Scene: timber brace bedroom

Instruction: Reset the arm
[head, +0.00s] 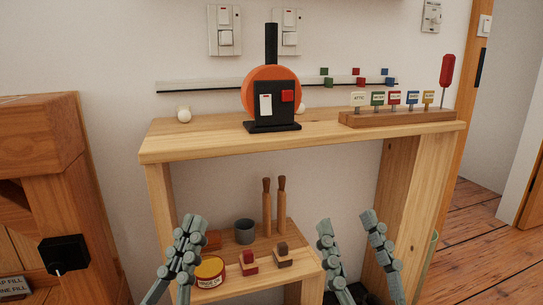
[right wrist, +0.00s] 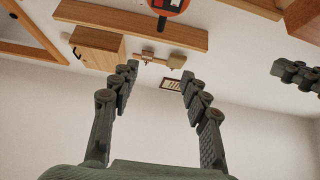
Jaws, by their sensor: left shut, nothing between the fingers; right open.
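My left gripper (head: 193,222) is shut and empty, pointing up in front of the low shelf in the head view. My right gripper (head: 347,220) is open and empty, its two fingers apart, in front of the tall bench's lower opening. Its open fingers also show in the right wrist view (right wrist: 159,72). An orange disc (head: 257,75) with a black upright bar (head: 271,42) and a black box front (head: 266,108) stands on the bench top (head: 215,133). The box carries a white switch and a red square. Both grippers are apart from it.
A wooden rack (head: 400,118) of labelled tags and a red-handled tool (head: 447,72) stand right on the bench. The low shelf (head: 225,268) holds a round tin (head: 210,275), a grey cup (head: 244,231), brushes and small blocks. A timber frame (head: 45,145) stands left.

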